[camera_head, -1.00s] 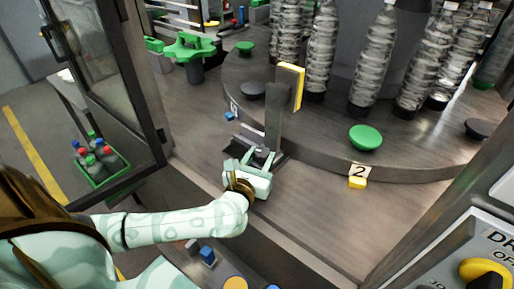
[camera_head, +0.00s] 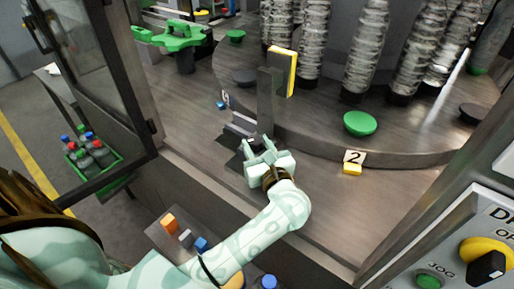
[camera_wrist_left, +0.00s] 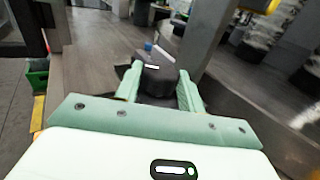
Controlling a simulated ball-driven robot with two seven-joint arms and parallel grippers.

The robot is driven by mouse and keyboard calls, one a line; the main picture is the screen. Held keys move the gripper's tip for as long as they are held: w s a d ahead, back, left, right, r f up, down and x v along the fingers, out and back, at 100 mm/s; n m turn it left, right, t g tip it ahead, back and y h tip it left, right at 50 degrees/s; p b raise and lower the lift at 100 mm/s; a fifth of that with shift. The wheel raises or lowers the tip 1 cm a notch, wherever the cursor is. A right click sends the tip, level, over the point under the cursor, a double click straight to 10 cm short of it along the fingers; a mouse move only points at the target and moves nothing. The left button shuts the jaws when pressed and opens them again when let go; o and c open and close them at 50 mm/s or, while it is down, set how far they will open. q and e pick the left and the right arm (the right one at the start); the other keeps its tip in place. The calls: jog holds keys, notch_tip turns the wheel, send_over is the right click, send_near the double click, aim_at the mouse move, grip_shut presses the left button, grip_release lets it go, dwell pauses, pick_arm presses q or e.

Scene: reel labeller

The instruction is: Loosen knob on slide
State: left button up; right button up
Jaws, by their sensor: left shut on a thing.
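The slide (camera_head: 240,131) is a low metal block on the machine deck, with an upright dark post (camera_head: 266,97) carrying a yellow pad (camera_head: 283,72). My left gripper (camera_head: 260,146) is at the near end of the slide, in front of the post. In the left wrist view the dark knob (camera_wrist_left: 157,79) with a small white mark lies between the two green fingers, and the gripper is shut on it. In the head view the fingers mostly hide the knob. My right gripper is not in view.
A round turntable with several bottles (camera_head: 365,50) and a green disc (camera_head: 360,123) stands behind. A yellow block (camera_head: 352,169) sits below a "2" label. An open glass door (camera_head: 100,80) is at left, a control panel (camera_head: 470,245) at lower right. Deck right of the gripper is clear.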

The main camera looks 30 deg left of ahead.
pick_arm(q)
jog(key=shift+r, duration=0.1)
dwell(0.4)
jog(key=o, duration=1)
